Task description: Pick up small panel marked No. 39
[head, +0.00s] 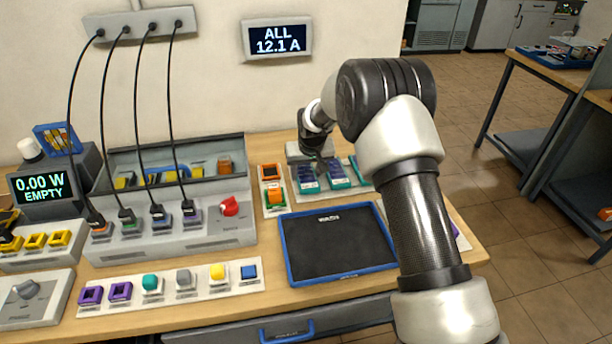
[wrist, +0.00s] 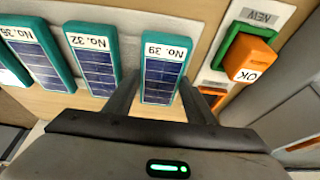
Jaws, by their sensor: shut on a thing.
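The small panel marked No. 39 (wrist: 164,72) has a teal frame and dark blue cells. It sits between the two fingers of my gripper (wrist: 158,94), which is shut on it. Its label is upside down in the wrist view. In the head view my gripper (head: 318,160) is over the row of small panels at the back of the bench, and the panel at the left of that row (head: 308,181) is partly covered by it. I cannot tell whether the held panel is clear of its white holder.
Panel No. 32 (wrist: 93,62) stands close beside it, with more teal panels further left. On the other side are green and orange pieces by the OK (wrist: 248,62) and NEW labels. A blue-edged black mat (head: 335,242) lies empty in front.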

